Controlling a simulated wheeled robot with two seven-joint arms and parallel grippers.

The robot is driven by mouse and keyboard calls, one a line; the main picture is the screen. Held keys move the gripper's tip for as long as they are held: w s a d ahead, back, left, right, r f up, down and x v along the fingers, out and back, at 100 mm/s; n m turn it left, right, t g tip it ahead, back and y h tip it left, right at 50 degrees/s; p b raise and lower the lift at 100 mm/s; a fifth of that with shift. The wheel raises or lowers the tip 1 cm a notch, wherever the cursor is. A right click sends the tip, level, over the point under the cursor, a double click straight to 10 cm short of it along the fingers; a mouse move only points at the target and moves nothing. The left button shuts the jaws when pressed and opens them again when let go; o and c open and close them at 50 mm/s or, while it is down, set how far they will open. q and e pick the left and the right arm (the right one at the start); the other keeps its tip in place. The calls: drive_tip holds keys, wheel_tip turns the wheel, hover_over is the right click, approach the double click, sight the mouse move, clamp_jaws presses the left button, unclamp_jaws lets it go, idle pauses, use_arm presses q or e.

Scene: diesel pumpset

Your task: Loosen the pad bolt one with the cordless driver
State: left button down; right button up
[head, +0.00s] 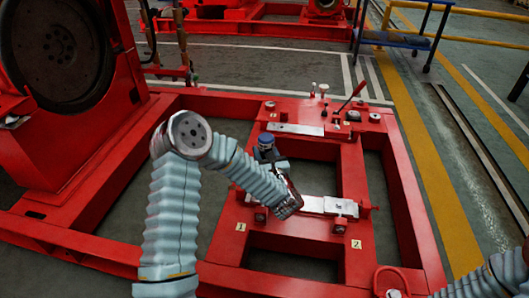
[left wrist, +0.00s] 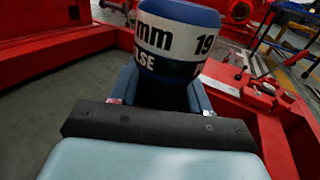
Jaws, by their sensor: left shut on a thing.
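My left gripper (left wrist: 160,95) is shut on the cordless driver (left wrist: 176,40), which has a blue end, a white band reading "mm 19" and a dark band with lettering. In the head view the driver's blue end (head: 265,140) shows above the frame, beside my left forearm. Its working tip is hidden. Pad bolt one (head: 260,214) appears to be the dark bolt beside the yellow label "1" (head: 240,227), at the left end of the near pad. The driver looks apart from it. My right arm shows at the lower right; its gripper is not clearly in view.
The red base frame (head: 410,235) has open bays between its rails. The near pad (head: 315,205) has another bolt (head: 340,225) by label "2". A far pad (head: 296,129) and a red lever (head: 352,97) lie behind. A large flywheel (head: 60,50) stands left.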

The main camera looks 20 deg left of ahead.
sight(265, 138)
use_arm(q)
drive_tip(key=shift+r+p, duration=0.9)
drive_tip(key=shift+r, duration=1.75)
